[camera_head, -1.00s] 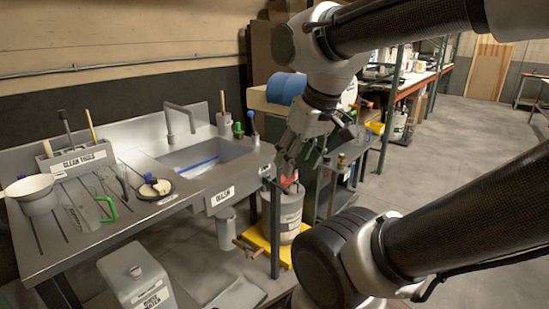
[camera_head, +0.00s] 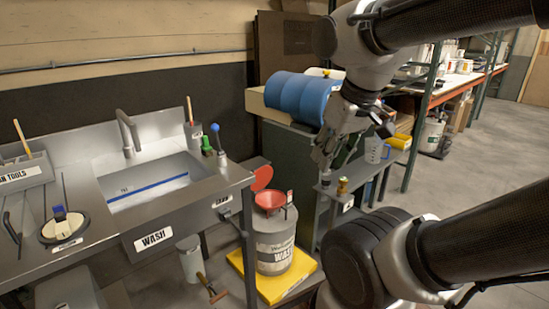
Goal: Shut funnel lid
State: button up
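A red funnel (camera_head: 270,200) sits on top of a grey waste drum (camera_head: 275,245) in the head view, right of the wash sink. Its round red lid (camera_head: 262,178) stands raised at the back left of the funnel, so the funnel is open. My gripper (camera_head: 322,160) hangs up and to the right of the funnel and lid in the picture, apart from both. No object shows between its fingers. The fingers are small and dark, and I cannot tell how far they are spread.
The drum stands on a yellow tray (camera_head: 262,287). The wash sink (camera_head: 155,190) is to its left, with a hanging grey cylinder (camera_head: 190,258). A blue barrel (camera_head: 300,97) lies behind. A small side shelf (camera_head: 335,190) holds a brass-coloured item (camera_head: 342,186). Open floor lies right.

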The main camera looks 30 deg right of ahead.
aim_at(263, 173)
jog(key=i+l, duration=0.1)
jog(key=l, duration=0.35)
jog(key=i+l, duration=0.1)
jog(key=l, duration=0.3)
jog(key=i+l, duration=0.15)
jog(key=l, duration=0.3)
jog(key=i+l, duration=0.25)
jog(key=i, duration=0.2)
jog(key=i+l+u, duration=0.1)
jog(key=i, duration=0.4)
jog(key=l, duration=0.1)
